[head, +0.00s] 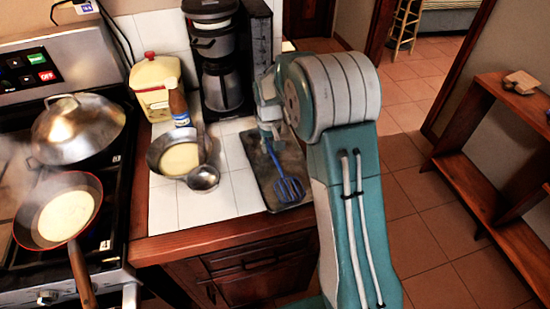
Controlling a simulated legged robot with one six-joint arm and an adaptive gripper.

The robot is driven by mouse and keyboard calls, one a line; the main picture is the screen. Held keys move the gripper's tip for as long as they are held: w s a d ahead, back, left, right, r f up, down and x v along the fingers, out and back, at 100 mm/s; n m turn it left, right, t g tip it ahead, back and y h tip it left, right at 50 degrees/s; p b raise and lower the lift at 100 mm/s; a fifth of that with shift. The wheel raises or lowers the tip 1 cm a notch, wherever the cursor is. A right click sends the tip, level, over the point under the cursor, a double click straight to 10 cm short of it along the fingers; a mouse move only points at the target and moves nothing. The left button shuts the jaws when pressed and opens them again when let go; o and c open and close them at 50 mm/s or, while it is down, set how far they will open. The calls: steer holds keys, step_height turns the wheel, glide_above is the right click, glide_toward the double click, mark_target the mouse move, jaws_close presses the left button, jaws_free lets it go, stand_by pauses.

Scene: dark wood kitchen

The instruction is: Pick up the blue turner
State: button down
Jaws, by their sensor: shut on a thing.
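The blue turner (288,189) has a slotted head that lies over the near end of a dark board (261,184) on the white tiled counter. Its handle runs up and back toward my gripper (268,137). My gripper is over the far part of the board and is shut on the turner's handle. My own arm hides part of the gripper and the right side of the board. I cannot tell whether the turner's head touches the board or is just above it.
A bowl of batter (180,158) and a ladle (203,178) are left of the board. A coffee maker (222,85), a brown bottle (179,106) and a yellow-white container (155,88) stand behind. A pan (66,213) and a domed lid (77,130) are on the stove. The counter's front left is clear.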

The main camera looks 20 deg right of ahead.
steer(key=shift+a+r, duration=0.1)
steer(key=shift+r, duration=0.15)
steer(key=r, duration=0.3)
steer(key=shift+s, duration=0.2)
steer(key=s+a+r, duration=0.3)
steer(key=s+r, duration=0.6)
steer(key=s, duration=0.4)
steer(key=shift+s+r, duration=0.15)
steer(key=shift+r, duration=0.05)
steer(key=shift+a, duration=0.1)
